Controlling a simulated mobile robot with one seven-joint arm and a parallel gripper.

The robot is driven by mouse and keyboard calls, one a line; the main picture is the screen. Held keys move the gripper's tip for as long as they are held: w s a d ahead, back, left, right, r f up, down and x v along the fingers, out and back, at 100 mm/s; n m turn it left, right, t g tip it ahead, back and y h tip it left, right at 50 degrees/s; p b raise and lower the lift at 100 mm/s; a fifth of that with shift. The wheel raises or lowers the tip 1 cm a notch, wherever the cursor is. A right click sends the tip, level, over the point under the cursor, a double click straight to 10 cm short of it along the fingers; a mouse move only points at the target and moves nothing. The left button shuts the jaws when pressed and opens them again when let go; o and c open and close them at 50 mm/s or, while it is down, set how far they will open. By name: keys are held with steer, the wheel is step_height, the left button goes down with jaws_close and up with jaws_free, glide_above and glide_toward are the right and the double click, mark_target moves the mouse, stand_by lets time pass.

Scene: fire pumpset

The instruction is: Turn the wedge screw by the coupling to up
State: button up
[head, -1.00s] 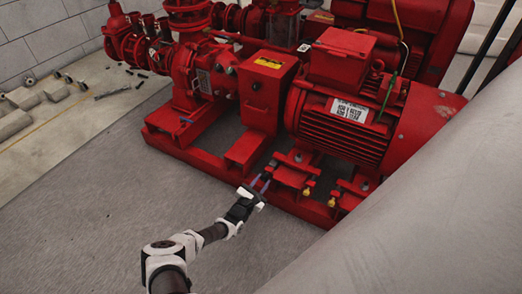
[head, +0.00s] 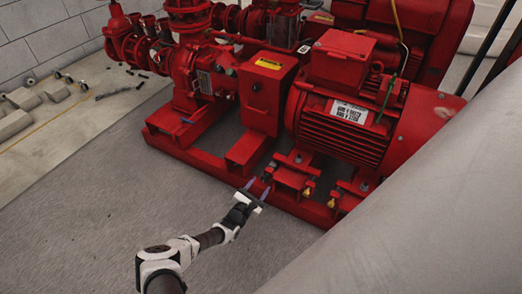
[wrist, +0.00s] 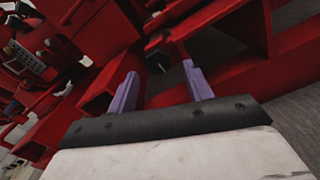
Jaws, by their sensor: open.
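My gripper (head: 257,189) is open and empty, just in front of the red base frame's near edge. In the wrist view its two purple fingers (wrist: 159,72) stand apart, with red frame beams beyond them. A small dark fitting (head: 269,170) sits on the frame just past the fingertips, at the coupling end of the motor. A dark piece (wrist: 160,61) also shows between the fingers in the wrist view. It may be the wedge screw, but its turn position is too small to tell. The red coupling guard (head: 267,92) stands behind, left of the motor (head: 345,120).
Two brass-coloured fittings (head: 308,191) (head: 331,202) stick out along the motor's near foot, right of my gripper. The red base frame (head: 190,148) runs along the pumpset. The grey floor (head: 105,215) in front is clear. A large pale surface fills the lower right.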

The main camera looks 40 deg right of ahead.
steer(key=p+v, duration=0.3)
steer(key=v, duration=0.8)
steer(key=shift+s+a, duration=0.2)
steer(key=shift+a, duration=0.15)
